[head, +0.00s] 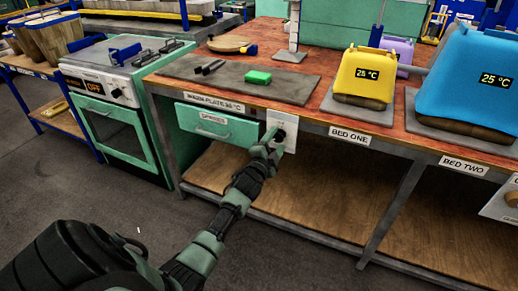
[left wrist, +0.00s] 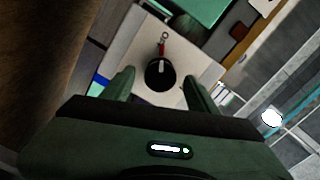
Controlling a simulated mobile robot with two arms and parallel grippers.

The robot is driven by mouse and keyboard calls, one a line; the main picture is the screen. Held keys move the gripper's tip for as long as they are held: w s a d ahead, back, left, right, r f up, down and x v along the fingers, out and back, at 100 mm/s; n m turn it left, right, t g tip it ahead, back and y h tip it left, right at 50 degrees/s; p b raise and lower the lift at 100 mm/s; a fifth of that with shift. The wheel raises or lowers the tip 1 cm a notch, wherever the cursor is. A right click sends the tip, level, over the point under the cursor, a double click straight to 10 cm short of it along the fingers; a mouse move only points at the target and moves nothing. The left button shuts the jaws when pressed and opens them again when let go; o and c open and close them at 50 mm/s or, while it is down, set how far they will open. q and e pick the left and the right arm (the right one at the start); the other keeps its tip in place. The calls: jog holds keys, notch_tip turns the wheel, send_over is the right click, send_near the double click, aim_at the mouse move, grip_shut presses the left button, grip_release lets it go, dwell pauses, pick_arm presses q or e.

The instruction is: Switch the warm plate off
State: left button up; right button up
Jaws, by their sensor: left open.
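The warm plate (head: 240,78) is a dark grey slab on the bench, with a bench-edge label (head: 214,103) that seems to give a reading in °C. A white control panel (head: 287,146) hangs under the bench edge, right of a green drawer. Its round black knob (left wrist: 160,76) shows in the left wrist view, with a pale pointer line toward a red mark (left wrist: 161,49). My left gripper (head: 271,143) is open in front of the panel; its fingers are on either side of the knob in the left wrist view, and contact cannot be told. My right gripper is out of view.
A green block (head: 258,78) and small dark items lie on the slab. A yellow press (head: 363,76) and a blue press (head: 468,75) stand to the right. A green oven (head: 117,125) reading OFF stands left. The bench's lower shelf is largely bare.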

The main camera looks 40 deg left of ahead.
pick_arm(q)
jog(key=m, duration=0.1)
jog(key=m+b, duration=0.1)
jog(key=m, duration=0.2)
jog(key=shift+f, duration=0.25)
jog(key=m+b, duration=0.1)
jog(key=m, duration=0.5)
jog(key=m+b, duration=0.1)
jog(key=m, duration=1.1)
jog(key=shift+a, duration=0.1)
jog(key=s+d+m, duration=0.1)
jog(key=s+d, duration=0.1)
jog(key=s, duration=0.6)
jog(key=s+d+f+n+g+p, duration=0.1)
jog(key=s+f+n+g+p, duration=0.1)
jog(key=s+f+n, duration=0.3)
jog(key=s+d+f+n+g+h+p, duration=0.1)
jog(key=s+d+f+n+g+p, duration=0.1)
jog(key=f, duration=1.1)
jog(key=s+d+f+n+g+h+p, duration=0.1)
jog(key=s+f+n+g+p, duration=0.3)
jog(key=s+f+n, duration=0.4)
notch_tip(320, 180, down, 2)
jog(key=shift+s+d+f+n+p, duration=0.1)
jog(key=shift+s+d+n+p, duration=0.3)
jog(key=shift+s+d+p, duration=0.3)
